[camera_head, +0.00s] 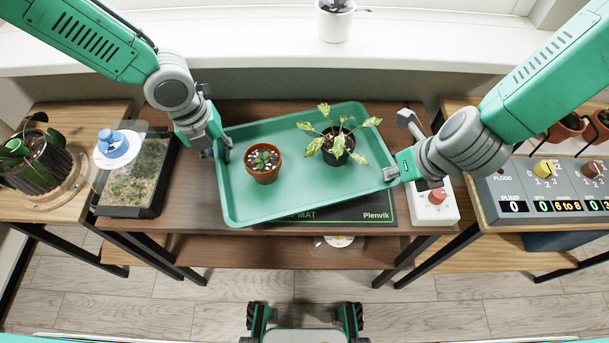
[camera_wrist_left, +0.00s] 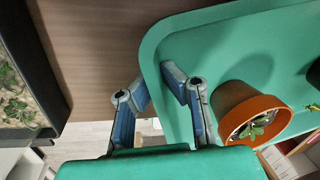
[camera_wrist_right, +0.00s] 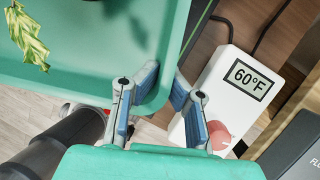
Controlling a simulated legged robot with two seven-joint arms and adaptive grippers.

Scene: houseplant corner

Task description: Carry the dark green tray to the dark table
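The green tray (camera_head: 290,207) is over the middle of the dark brown table (camera_head: 190,215), turned slightly; whether it touches the table is hard to tell. It carries a small plant in a terracotta pot (camera_head: 264,166) and a variegated plant in a dark pot (camera_head: 338,150), both upright. My left gripper (camera_head: 220,150) is shut on the tray's left rim, one finger on each side, as the left wrist view (camera_wrist_left: 158,85) shows. My right gripper (camera_head: 392,173) is shut on the right rim, which lies between its pads in the right wrist view (camera_wrist_right: 166,80).
A mat (camera_head: 375,210) lies partly under the tray. A white device with a 60°F display (camera_wrist_right: 245,80) stands close to the tray's right end. A planter box (camera_head: 140,180) is at left. A control panel (camera_head: 555,185) stands on the right table. A window sill (camera_head: 230,45) runs behind.

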